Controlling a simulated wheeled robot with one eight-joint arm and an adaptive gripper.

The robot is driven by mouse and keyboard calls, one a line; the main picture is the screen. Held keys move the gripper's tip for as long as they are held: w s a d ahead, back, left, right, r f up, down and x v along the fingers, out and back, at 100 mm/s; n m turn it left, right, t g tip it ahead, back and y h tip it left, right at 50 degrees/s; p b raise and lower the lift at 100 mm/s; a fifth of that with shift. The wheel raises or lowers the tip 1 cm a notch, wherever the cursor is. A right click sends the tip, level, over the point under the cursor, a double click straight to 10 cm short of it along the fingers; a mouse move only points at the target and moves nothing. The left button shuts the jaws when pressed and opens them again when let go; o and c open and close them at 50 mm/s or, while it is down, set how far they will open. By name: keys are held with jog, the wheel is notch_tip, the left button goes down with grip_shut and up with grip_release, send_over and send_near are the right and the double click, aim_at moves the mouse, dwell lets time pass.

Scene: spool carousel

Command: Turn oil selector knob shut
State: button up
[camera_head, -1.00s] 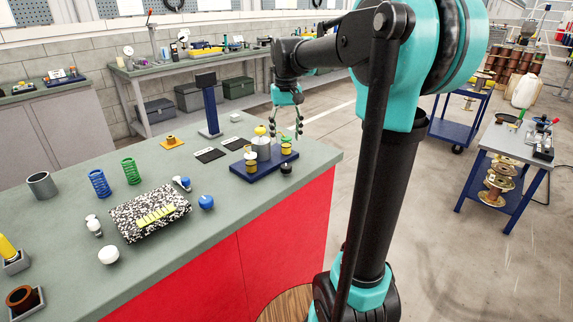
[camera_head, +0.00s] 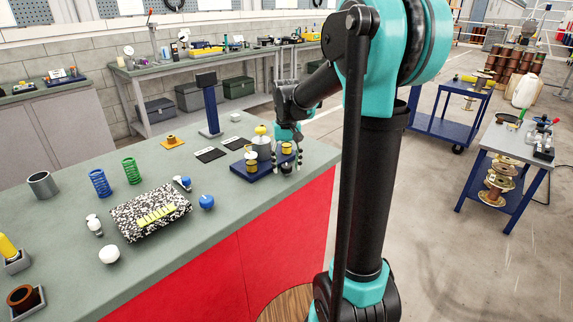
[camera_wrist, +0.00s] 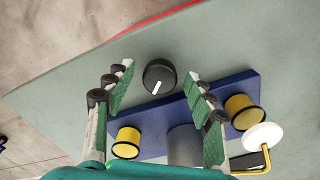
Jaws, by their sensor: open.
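A round black knob (camera_wrist: 159,76) with a white pointer mark sits on the grey-green bench top, just beside a dark blue base plate (camera_wrist: 243,86). The pointer slants down and left in the wrist view. My gripper (camera_wrist: 158,72) is open, with one green-padded finger on each side of the knob and a visible gap to both. In the head view my gripper (camera_head: 287,156) is low at the plate's right end, and the knob (camera_head: 286,168) shows partly between the fingers. Whether the fingertips reach down to the knob's height is unclear.
The plate carries yellow spools (camera_wrist: 127,142), a grey cylinder (camera_wrist: 185,146) and a white-capped brass part (camera_wrist: 263,137) close to my fingers. The bench edge with its red front (camera_head: 290,215) is near. Bench top left of the plate holds black cards (camera_head: 210,154) and a speckled block (camera_head: 150,211).

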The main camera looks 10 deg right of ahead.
jog(key=shift+c, duration=0.5)
jog(key=c, duration=1)
jog(key=shift+c, duration=0.2)
jog(key=shift+n, duration=0.3)
jog(key=n, duration=0.4)
jog(key=shift+n, duration=2.1)
jog(key=o, duration=1.1)
